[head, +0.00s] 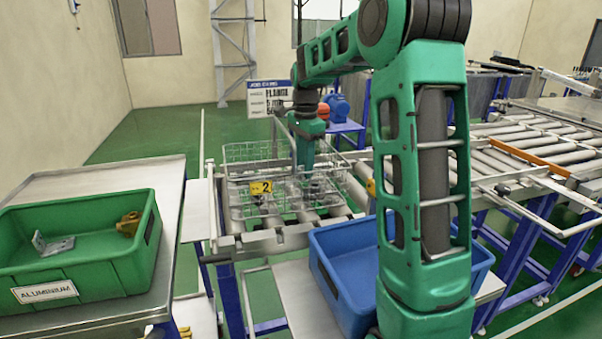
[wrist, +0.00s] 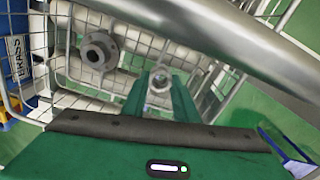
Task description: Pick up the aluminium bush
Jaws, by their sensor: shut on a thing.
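My gripper (wrist: 160,92) is shut on a small silvery round part, which looks like the aluminium bush (wrist: 159,81), held between the green fingertips. In the head view my gripper (head: 305,165) points down into the wire basket (head: 240,152), so the held part cannot be made out there. A grey flanged part with a dark centre hole (wrist: 98,52) lies in the basket to the left of the fingers in the wrist view.
The basket bears a yellow tag (head: 261,187) marked 2 and sits on a roller conveyor. A green bin (head: 85,275) labelled ALUMINIUM, holding a grey bracket (head: 52,244) and a yellowish part (head: 128,224), stands at left. A blue bin (head: 340,290) stands in front of the conveyor.

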